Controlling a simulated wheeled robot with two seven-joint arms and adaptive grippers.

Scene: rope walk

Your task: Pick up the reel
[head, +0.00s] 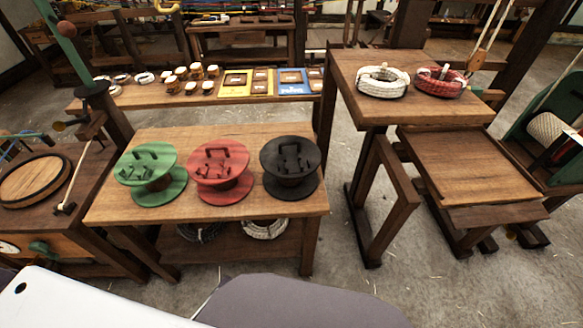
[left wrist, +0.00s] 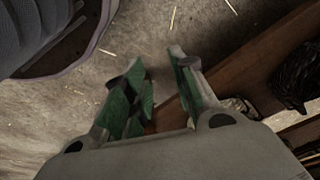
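Three reels stand in a row on the low wooden table (head: 120,208): a green reel (head: 158,198), a red reel (head: 220,186) and a black reel (head: 290,188). Each has a wide disc on top with a raised handle. My left gripper (left wrist: 157,66) shows in the left wrist view with its green-padded fingers apart and nothing between them. It is over bare floor beside dark wooden beams, apart from the reels. Neither gripper shows in the head view, and my right gripper is in no view.
Rope coils lie on the shelf under the table, including a white coil (head: 265,229). A taller bench (head: 425,108) at right holds a white coil (head: 382,82) and a red-and-white coil (head: 440,82). A long bench behind carries small pots and trays. Floor is clear between the benches.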

